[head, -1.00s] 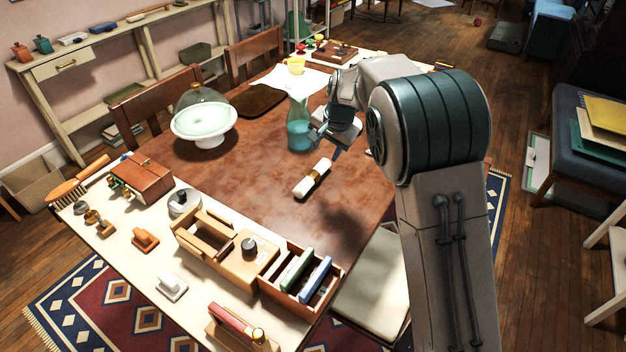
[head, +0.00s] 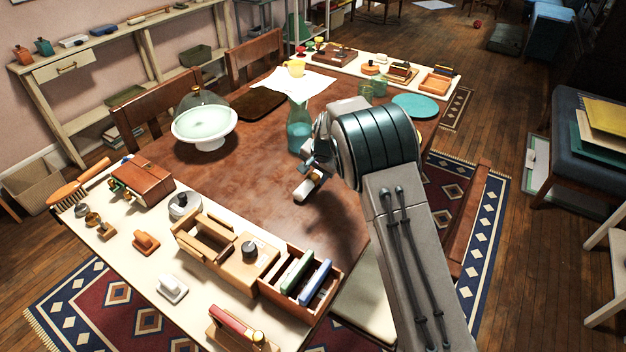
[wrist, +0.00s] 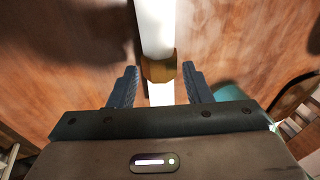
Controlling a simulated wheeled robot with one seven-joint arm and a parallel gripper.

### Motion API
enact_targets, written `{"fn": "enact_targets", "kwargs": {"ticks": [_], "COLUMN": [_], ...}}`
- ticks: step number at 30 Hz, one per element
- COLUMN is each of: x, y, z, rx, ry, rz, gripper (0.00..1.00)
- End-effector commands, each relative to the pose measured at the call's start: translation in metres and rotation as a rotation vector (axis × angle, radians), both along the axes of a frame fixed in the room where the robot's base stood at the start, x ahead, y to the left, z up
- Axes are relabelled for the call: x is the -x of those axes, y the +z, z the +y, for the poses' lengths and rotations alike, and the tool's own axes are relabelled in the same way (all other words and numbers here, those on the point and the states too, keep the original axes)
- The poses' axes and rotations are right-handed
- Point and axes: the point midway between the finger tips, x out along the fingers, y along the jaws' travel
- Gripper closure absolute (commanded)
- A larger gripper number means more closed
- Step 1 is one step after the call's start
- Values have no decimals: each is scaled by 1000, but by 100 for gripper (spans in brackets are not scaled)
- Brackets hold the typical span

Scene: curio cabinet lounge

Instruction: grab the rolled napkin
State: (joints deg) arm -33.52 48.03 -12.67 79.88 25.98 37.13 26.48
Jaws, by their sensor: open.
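In the head view the near end of the rolled napkin (head: 304,190) shows, and my arm and gripper hide the rest. My gripper (wrist: 158,80) is open, one finger on each side of the roll, with a gap at both sides. I cannot tell its exact height above the table.
A blue glass vase (head: 299,130) stands close behind my gripper. A domed cake stand (head: 205,125) is on the left of the table (head: 250,180). Wooden boxes and a divided crate (head: 318,305) line the near edge. A teal plate (head: 415,105) lies at the far right.

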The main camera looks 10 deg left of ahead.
Motion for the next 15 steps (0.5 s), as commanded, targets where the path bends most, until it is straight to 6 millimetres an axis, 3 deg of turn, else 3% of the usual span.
{"fn": "enact_targets", "kwargs": {"ticks": [6, 14, 15], "x": [-6, -7, -7], "y": [-21, -23, -23], "z": [5, 5, 5], "rx": [2, 1, 1], "ry": [-1, -1, -1], "rz": [-1, -3, -3], "gripper": [55, 55, 64]}}
